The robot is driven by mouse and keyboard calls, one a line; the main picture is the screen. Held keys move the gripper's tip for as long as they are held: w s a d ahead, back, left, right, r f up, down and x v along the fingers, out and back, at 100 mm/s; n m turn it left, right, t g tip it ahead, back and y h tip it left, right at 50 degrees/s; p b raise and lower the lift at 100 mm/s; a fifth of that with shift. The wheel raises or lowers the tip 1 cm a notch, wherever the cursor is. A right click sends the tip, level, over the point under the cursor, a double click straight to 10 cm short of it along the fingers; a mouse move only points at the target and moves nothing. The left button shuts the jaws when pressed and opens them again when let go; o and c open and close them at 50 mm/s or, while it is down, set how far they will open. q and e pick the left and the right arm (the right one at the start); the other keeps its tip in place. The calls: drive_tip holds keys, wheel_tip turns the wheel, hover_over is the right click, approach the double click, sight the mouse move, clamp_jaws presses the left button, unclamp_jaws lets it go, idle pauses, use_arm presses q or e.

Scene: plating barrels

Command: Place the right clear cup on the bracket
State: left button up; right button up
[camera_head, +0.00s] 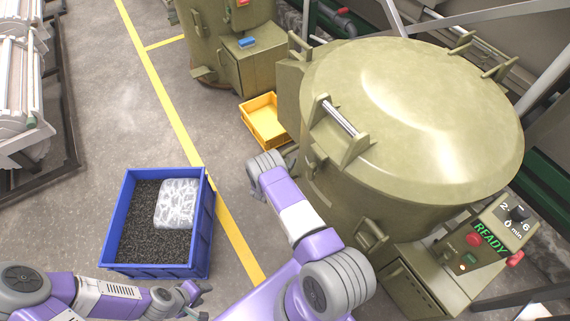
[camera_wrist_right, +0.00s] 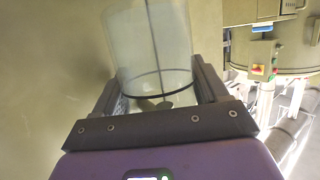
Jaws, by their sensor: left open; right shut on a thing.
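A clear cup (camera_wrist_right: 150,45) with a dark ring near its base stands between the two dark fingers of my right gripper (camera_wrist_right: 160,88) in the right wrist view. The gripper is shut on it, close to an olive-green wall. In the head view my right arm reaches up to the left side of the large olive barrel (camera_head: 430,110); the cup cannot be made out there. My left gripper (camera_head: 200,300) is open and empty at the bottom, right of the blue crate's lower corner. I cannot tell which part is the bracket.
A blue crate (camera_head: 211,225) with dark granules and a clear bag (camera_head: 177,203) stands on the floor at left. A yellow bin (camera_head: 262,120) sits beside the barrel. A second barrel (camera_head: 220,30) stands behind. A "READY" panel (camera_head: 490,240) is at right.

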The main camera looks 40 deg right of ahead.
drive_tip(key=shift+w+d, duration=0.25)
drive_tip(key=shift+d, duration=0.1)
drive_tip(key=f+b, duration=0.2)
drive_tip(key=f, duration=0.1)
drive_tip(key=shift+w+d+f, duration=0.1)
drive_tip(key=shift+d+f, duration=0.1)
drive_tip(key=shift+f, duration=0.1)
drive_tip(key=shift+r, duration=0.1)
drive_tip(key=shift+f, duration=0.2)
drive_tip(key=o, duration=0.8)
drive_tip(key=shift+r, duration=0.15)
